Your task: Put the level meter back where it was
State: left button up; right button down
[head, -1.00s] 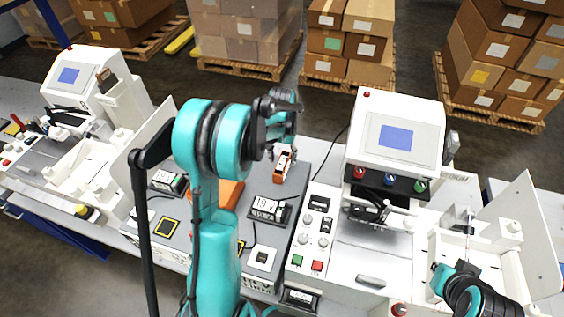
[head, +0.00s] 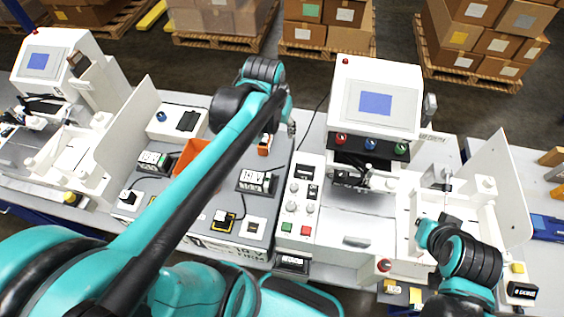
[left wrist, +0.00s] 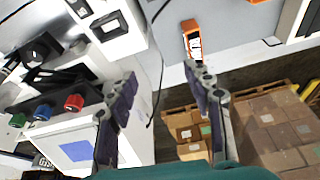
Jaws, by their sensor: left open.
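The level meter looks to be the small orange device with a white label (head: 264,148), on the grey top near its back edge; my left arm hides part of it in the head view. In the left wrist view the orange device (left wrist: 192,42) shows at upper middle, just past one fingertip. My left gripper (left wrist: 160,78) is open, with nothing between its fingers. In the head view it (head: 287,122) is close to the device, partly hidden by its wrist. My right gripper (head: 428,232) is over the white fixture at right; its jaws are not clear.
A white machine with a screen (head: 376,100) stands right of the device. An orange tray (head: 198,155) and black meters (head: 257,181) share the grey top. A white panel (head: 128,135) stands at left. A thin cable runs near the left gripper.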

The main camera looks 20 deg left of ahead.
pick_arm(q)
jog(key=s+d+f+m+t, duration=0.1)
jog(key=s+d+f+t, duration=0.1)
jog(key=s+d, duration=0.3)
jog(key=s+t, duration=0.1)
jog(key=s, duration=0.3)
jog(key=shift+s+d+t+h, duration=0.15)
jog(key=shift+d+t+h, duration=0.15)
jog(key=shift+d, duration=0.1)
pick_arm(e)
jog(key=shift+w+a, duration=0.1)
pick_arm(q)
jog(key=shift+s, duration=0.1)
